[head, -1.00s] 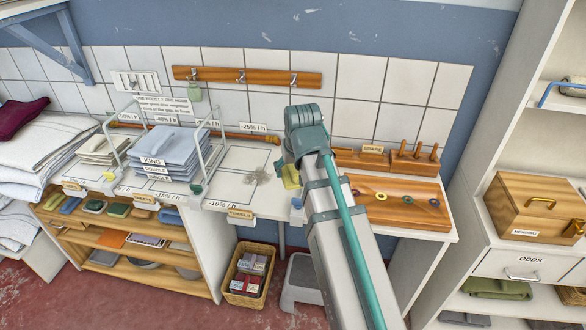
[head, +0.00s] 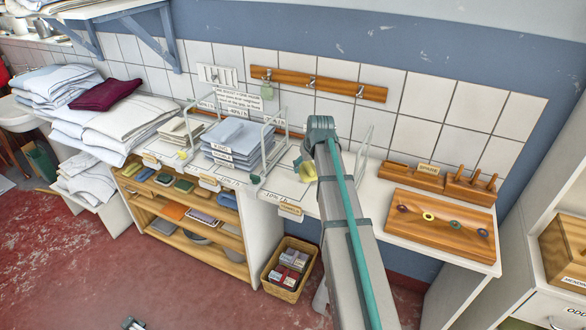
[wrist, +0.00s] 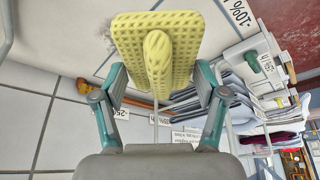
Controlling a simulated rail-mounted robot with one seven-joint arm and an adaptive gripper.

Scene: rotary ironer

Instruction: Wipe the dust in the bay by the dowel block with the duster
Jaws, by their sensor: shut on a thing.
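My gripper (wrist: 160,85) is shut on the duster (wrist: 182,48), a yellow textured pad with a rounded handle between the fingers. In the head view the duster (head: 308,169) shows as a small yellow shape beside my wrist, over the white counter. Grey dust (wrist: 107,38) shows on the pale surface at the pad's left edge in the wrist view; the pad may hide part of it. The dowel block (head: 474,189), wooden with upright pegs, stands at the counter's right end. I cannot tell whether the pad touches the counter.
A wire divider (head: 276,142) stands left of the duster, beside folded blue linen (head: 232,142). Another wire frame (head: 362,150) stands right of my arm. A wooden board with coloured rings (head: 440,222) lies at the right. A hook rail (head: 318,84) is on the tiled wall.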

